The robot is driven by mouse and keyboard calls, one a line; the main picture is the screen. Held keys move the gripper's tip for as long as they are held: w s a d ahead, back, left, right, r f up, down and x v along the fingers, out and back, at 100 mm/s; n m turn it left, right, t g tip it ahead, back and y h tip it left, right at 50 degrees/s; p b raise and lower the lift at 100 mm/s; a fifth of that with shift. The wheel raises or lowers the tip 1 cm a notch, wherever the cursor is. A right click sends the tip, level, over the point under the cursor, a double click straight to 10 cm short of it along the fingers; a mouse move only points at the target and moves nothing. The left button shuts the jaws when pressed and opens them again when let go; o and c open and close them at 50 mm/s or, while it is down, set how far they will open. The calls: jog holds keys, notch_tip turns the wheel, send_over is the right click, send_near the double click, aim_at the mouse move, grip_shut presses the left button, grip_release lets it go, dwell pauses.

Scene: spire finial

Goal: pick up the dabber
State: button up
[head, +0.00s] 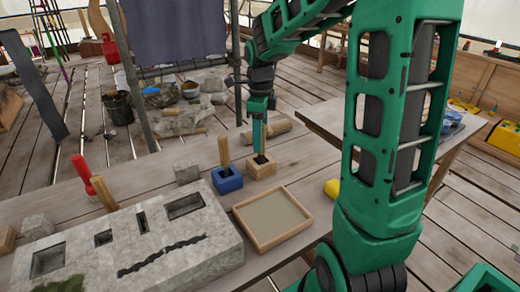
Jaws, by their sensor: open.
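My gripper (260,148) points straight down over a small light-wood box (262,169) on the workbench, its tips at the dark opening of the box. It counts as open, though the gap between the fingers is too small to make out. Whether a thing stands between the fingers is hidden. Just left of it, a blue box (228,183) holds an upright tool with a wooden handle (224,152). I cannot tell for sure which tool is the dabber.
A shallow wooden tray (272,216) lies in front of the boxes. A carved grey stone block (130,250) fills the bench's front left, with a red-handled tool (83,172) behind it. A log (268,130) lies behind the gripper. A yellow object (332,188) sits right.

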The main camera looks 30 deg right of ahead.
jog(key=shift+d+f, duration=0.1)
jog(key=shift+f, duration=1.35)
jog(key=shift+c, duration=0.3)
grip_shut()
